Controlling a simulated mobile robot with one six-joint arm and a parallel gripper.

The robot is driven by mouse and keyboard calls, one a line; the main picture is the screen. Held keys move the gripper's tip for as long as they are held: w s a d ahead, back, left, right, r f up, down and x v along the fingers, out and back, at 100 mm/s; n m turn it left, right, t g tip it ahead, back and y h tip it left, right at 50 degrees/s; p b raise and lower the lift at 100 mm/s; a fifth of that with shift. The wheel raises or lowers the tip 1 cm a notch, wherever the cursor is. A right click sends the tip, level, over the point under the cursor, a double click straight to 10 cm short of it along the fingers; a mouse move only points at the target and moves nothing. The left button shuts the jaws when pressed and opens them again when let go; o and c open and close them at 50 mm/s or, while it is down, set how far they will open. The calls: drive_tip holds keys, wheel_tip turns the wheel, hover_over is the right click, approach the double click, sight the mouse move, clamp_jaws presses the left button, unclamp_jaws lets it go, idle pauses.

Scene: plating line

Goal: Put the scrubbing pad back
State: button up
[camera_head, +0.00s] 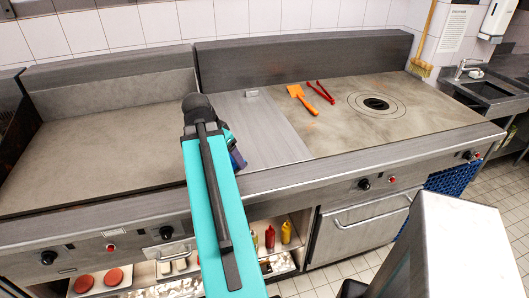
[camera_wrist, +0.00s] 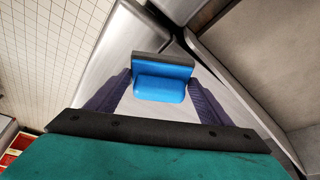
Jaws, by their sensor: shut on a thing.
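The scrubbing pad, a blue block with a dark grey strip along one side (camera_wrist: 163,88), sits between the two dark purple fingers of my gripper (camera_wrist: 160,80) in the wrist view. The fingers touch it at both ends, and it is held over bare steel. In the head view my gripper (camera_head: 236,158) is over the left part of the steel worktop (camera_head: 266,130), beside the left griddle. My arm hides most of the gripper there, and the pad cannot be made out. Whether the pad touches the steel is not clear.
An orange spatula (camera_head: 303,98) and red tongs (camera_head: 320,92) lie on the right cooktop (camera_head: 425,115). The left griddle (camera_head: 95,150) is clear. Bottles (camera_head: 286,232) stand on the shelf below.

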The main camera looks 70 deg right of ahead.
drive_tip(key=shift+m+g, duration=0.3)
drive_tip(key=shift+m, duration=0.6)
drive_tip(key=s+d, duration=0.2)
drive_tip(key=s, duration=0.1)
drive_tip(key=shift+s+f, duration=0.2)
drive_tip(key=shift+d, duration=0.15)
drive_tip(key=s+d+p, duration=0.1)
drive_tip(key=d, duration=0.4)
drive_tip(key=s+d+f+p, duration=0.1)
drive_tip(key=d+p, duration=0.1)
drive_tip(key=d, duration=0.3)
drive_tip(key=s+d+p, duration=0.1)
drive_tip(key=s+d, duration=0.1)
drive_tip(key=d, duration=0.3)
drive_tip(key=shift+s+d+f+p, duration=0.1)
drive_tip(key=shift+f+p, duration=0.1)
drive_tip(key=shift+p, duration=0.1)
drive_tip(key=shift+f, duration=0.1)
drive_tip(key=shift+f+p, duration=0.85)
drive_tip(key=shift+f, duration=0.85)
drive_tip(key=shift+f, duration=0.15)
